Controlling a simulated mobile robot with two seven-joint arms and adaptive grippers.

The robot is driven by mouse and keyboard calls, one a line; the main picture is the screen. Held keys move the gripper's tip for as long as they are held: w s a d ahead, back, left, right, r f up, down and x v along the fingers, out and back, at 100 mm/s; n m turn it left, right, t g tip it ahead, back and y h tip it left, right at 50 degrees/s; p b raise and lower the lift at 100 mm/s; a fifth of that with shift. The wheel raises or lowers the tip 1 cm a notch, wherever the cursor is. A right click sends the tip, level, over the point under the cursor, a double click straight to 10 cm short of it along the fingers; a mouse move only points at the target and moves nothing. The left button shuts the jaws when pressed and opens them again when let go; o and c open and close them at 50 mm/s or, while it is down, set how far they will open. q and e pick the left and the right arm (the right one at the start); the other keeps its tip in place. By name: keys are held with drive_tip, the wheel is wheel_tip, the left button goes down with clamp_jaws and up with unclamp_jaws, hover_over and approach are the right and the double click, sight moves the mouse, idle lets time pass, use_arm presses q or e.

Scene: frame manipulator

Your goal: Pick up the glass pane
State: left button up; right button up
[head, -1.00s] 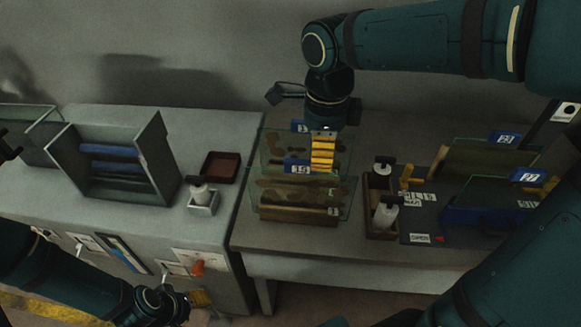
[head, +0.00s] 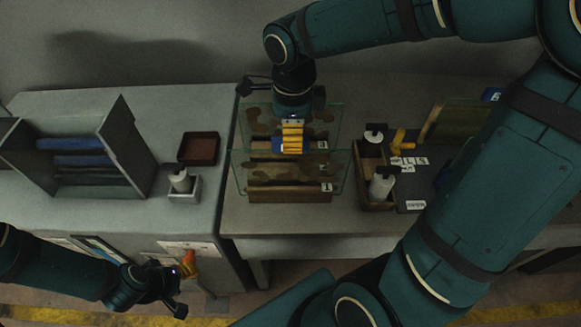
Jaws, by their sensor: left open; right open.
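Two clear glass panes stand on edge in a slotted wooden rack (head: 290,194) on the middle bench, a front pane (head: 240,178) and a back pane (head: 322,122). Brown mottled patches show on or through them. My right gripper (head: 291,147) points down with its yellow fingers at the top edge of the front pane, in front of its blue tag (head: 277,145). It is open; its fingers overlap the pane in view, and I cannot tell whether they touch it.
A wooden caddy (head: 374,207) with bottles stands right of the panes. My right arm hides much of the right bench.

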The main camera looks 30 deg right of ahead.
wheel_tip(320, 180, down, 5)
drive_tip(key=shift+w+a+f+b, duration=0.1)
drive_tip(key=shift+w+a+b, duration=0.05)
drive_tip(key=shift+b, duration=0.3)
clamp_jaws()
